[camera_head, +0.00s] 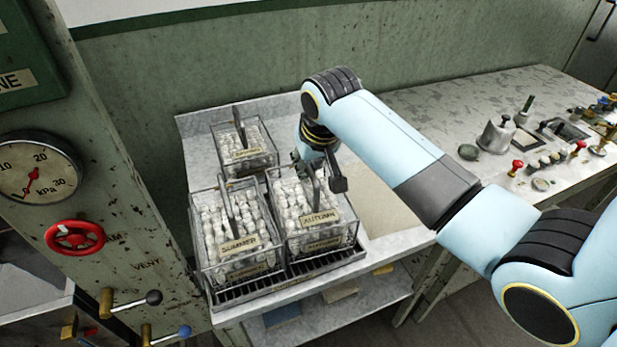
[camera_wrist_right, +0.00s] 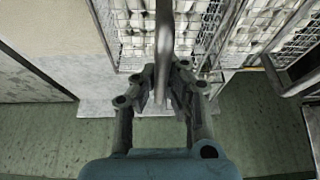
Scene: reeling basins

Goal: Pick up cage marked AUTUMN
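The cage marked AUTUMN (camera_head: 343,241) is a clear-sided mesh cage full of whitish cocoons, upright at the front right of the group. It has a tall grey upright handle (camera_head: 315,196), which also shows in the right wrist view (camera_wrist_right: 164,42). My right gripper (camera_head: 326,178) is over this cage, with its fingers on either side of the handle. In the right wrist view, the fingers (camera_wrist_right: 165,84) look parted, with narrow gaps beside the handle. The fingers partly hide the handle's top. My left gripper is not in view.
The cage marked SUMMER (camera_head: 210,262) stands close on the left, on the dark slatted rack (camera_head: 290,280). A third cage (camera_head: 262,158) stands behind; its label is unreadable. A bench with knobs and a metal bell-shaped part (camera_head: 497,135) is at right. A gauge (camera_head: 35,168) is at left.

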